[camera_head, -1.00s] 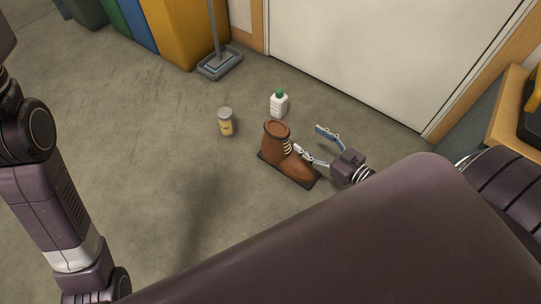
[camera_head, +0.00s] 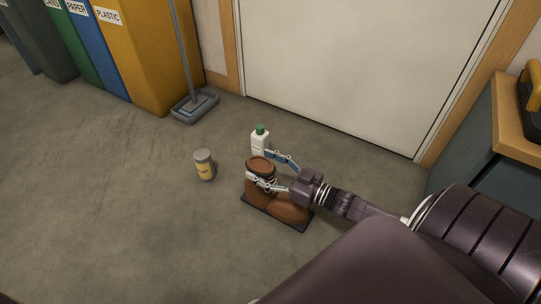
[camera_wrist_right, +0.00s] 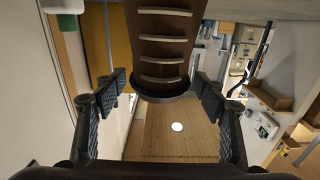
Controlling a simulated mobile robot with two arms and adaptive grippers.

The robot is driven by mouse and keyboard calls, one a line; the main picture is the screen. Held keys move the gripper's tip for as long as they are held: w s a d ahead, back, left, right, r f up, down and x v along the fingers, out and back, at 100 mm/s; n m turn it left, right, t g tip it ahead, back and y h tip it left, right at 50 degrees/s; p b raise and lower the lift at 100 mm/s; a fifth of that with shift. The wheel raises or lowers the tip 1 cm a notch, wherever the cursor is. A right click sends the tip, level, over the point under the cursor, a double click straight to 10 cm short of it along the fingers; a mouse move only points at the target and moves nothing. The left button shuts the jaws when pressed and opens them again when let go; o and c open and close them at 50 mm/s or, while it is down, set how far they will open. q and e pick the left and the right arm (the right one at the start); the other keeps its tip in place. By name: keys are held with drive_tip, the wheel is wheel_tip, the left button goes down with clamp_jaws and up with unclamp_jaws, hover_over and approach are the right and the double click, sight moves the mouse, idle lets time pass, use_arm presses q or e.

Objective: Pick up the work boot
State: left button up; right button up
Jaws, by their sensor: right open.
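The brown work boot (camera_head: 288,207) stands upright on a dark flat base on the floor, its toe pointing to the lower right. My right gripper (camera_head: 259,165) is open around the upper shaft of the boot, with one finger on the near side and one on the far side. In the right wrist view the laced front of the boot (camera_wrist_right: 162,48) sits between the two open fingers (camera_wrist_right: 162,84), with gaps visible on both sides. My left gripper is not in view.
A white bottle with a green cap (camera_head: 260,144) stands just behind the boot, close to the far finger. A long-handled dustpan (camera_head: 195,106), coloured bins (camera_head: 150,60) and a white door (camera_head: 350,70) are behind. Floor at left is clear.

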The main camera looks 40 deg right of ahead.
drive_tip(key=shift+b+x, duration=0.6)
drive_tip(key=shift+x, duration=0.8)
drive_tip(key=shift+c, duration=0.2)
clamp_jaws()
